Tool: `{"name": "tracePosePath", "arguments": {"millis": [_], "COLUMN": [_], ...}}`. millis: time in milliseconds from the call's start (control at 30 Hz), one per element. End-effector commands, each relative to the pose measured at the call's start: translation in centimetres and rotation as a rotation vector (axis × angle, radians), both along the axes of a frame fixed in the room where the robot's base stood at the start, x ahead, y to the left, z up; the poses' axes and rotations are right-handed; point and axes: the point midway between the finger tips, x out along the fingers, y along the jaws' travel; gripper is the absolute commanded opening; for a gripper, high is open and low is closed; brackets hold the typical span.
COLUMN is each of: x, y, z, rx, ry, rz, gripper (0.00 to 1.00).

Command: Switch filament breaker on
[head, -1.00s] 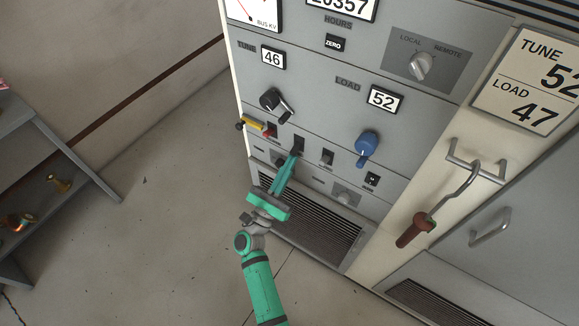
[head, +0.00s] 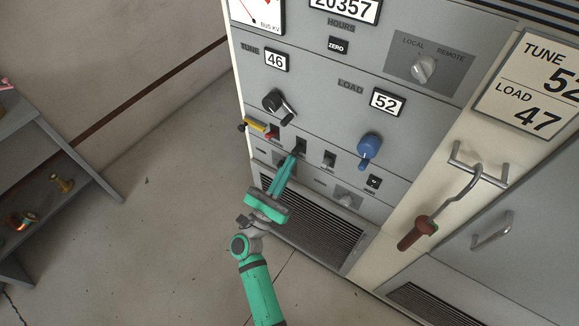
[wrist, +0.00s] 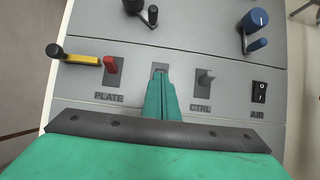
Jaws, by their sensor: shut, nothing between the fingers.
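The breaker (wrist: 160,67) at my fingertips sits on the grey panel between the PLATE and CTRL switches; its label and most of its lever are hidden behind my fingers. I cannot tell whether the lever is up or down. In the head view its dark plate (head: 300,146) shows just above my fingertips. My gripper (head: 292,158) is shut and empty, with its green fingers pointing at the lower part of this breaker. In the wrist view the closed fingers (wrist: 160,85) overlap it; I cannot tell whether they touch it.
The PLATE breaker (wrist: 111,70), with a red lever and a yellow-and-black handle (wrist: 80,59) beside it, is close on the left. The CTRL switch (wrist: 204,77) and AIR rocker (wrist: 259,92) are on the right. A black crank (head: 274,101) and blue knob (head: 369,146) project above.

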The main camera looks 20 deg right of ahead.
Motion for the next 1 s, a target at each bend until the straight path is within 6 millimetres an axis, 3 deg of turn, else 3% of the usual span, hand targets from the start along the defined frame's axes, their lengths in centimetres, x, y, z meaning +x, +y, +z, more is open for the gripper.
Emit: {"name": "tracePosePath", "arguments": {"millis": [367, 633, 1000], "x": [-0.1, -0.6, -4.8], "y": [0.1, 1.0, 6.4], "z": [-0.1, -3.6, -3.1], "rx": [0.0, 0.0, 0.001], "ry": [0.001, 0.005, 0.0], "rz": [-0.001, -0.001, 0.004], "gripper": [0.0, 0.0, 0.0]}}
